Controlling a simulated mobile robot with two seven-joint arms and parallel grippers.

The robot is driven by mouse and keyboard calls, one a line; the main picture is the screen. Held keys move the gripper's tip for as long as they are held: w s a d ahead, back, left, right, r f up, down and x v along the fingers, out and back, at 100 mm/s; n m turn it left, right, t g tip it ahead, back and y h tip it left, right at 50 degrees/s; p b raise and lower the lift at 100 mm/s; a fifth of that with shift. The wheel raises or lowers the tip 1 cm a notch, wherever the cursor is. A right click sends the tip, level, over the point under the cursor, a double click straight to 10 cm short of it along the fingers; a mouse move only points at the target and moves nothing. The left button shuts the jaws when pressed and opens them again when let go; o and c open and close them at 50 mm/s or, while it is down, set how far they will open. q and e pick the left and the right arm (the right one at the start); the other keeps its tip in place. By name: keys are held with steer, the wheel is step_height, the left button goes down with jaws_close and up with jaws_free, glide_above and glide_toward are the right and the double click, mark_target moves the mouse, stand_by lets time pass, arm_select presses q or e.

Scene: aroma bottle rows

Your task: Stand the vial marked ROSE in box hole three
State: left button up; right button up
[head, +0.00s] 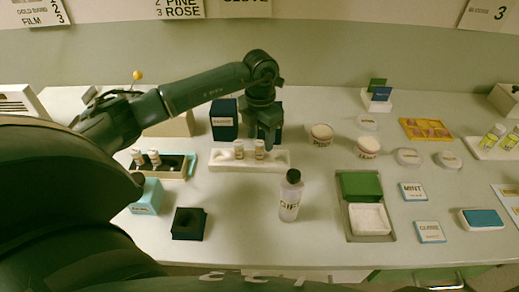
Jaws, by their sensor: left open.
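My left gripper (268,142) points down above the right part of a long white holder (280,166), at the back middle of the table. It is open, with its fingers close to a small vial (260,150); I cannot tell whether they touch. Another small vial (239,150) stands to its left in the same holder. A dark-topped tray (176,172) at the left holds two more small vials (137,158). The vial labels are too small to read, so I cannot tell which is ROSE. My right gripper is not in view.
A clear bottle with a black cap (290,198) stands in front of the white holder. A dark block (188,224) and light blue box (146,198) stand front left. A grey tray (345,222) lies to the right. A wall sign (181,10) reads PINE, then 3 ROSE.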

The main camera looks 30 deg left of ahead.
mark_target(260, 142)
arm_select(q)
steer(key=shift+w+f+p, duration=0.15)
steer(key=shift+f+p, duration=0.15)
steer(key=shift+f, duration=1.55)
steer(key=c, duration=1.1)
